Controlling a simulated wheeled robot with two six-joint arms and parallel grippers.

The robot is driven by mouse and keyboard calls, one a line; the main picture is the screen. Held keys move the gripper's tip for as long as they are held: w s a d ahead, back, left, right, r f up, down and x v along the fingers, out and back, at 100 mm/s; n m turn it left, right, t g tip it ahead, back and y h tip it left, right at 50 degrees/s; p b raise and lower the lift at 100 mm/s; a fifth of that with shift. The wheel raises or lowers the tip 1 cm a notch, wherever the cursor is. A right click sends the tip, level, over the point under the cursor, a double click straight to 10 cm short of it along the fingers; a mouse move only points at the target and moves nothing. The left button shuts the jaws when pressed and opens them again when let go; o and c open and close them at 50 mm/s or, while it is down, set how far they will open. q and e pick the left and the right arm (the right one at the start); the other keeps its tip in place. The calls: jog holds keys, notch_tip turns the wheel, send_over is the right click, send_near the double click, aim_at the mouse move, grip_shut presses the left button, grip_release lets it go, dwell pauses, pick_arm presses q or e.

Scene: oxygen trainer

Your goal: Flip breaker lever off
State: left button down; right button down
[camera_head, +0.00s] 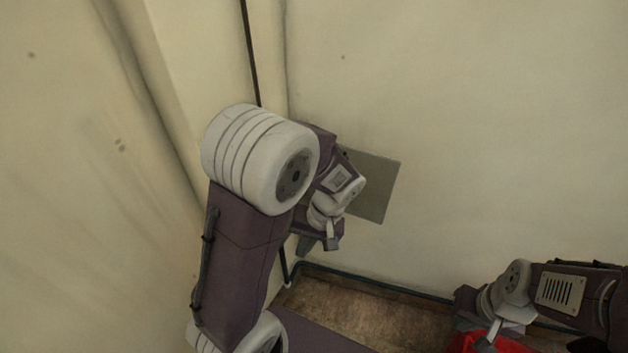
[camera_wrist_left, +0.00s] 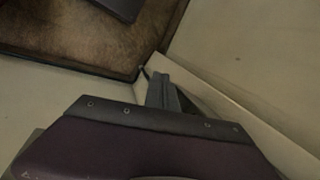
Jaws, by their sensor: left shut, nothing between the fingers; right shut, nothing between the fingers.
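No breaker lever can be made out in either view. A flat grey-green panel (camera_head: 380,187) is on the back wall, partly hidden behind my left arm; I cannot tell whether it belongs to the breaker. My left gripper (camera_head: 318,243) points down, below and left of the panel, close to the wall corner. It is shut and empty, and its fingers (camera_wrist_left: 166,92) show in the left wrist view, pointing toward the floor corner. My right gripper (camera_head: 488,338) is at the lower right, shut and empty, in front of something red.
A red object (camera_head: 508,345) is cut off at the bottom edge, partly covered by my right gripper. Cream walls meet at a corner behind my left arm, with a dark vertical line (camera_head: 249,50) on the wall. Brown floor (camera_head: 345,300) shows below; the right wall is bare.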

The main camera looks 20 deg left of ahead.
pick_arm(q)
jog(key=w+a+r+n+y+b, duration=0.1)
jog(key=w+a+n+y+b, duration=0.15)
jog(key=w+n+y, duration=0.65)
jog(key=w+d+r+n+t+y+b, duration=0.1)
jog(key=w+d+r+n+t+y, duration=0.2)
jog(key=w+d+r+n+y, duration=0.1)
jog(key=w+r, duration=0.1)
jog(key=w, duration=0.1)
jog(key=shift+w+r+y+b, duration=0.25)
jog(key=shift+w+y+b, duration=0.05)
jog(key=shift+w, duration=0.05)
jog(key=a+f, duration=0.1)
jog(key=a, duration=0.9)
jog(key=shift+w, duration=0.4)
jog(key=shift+d, duration=0.1)
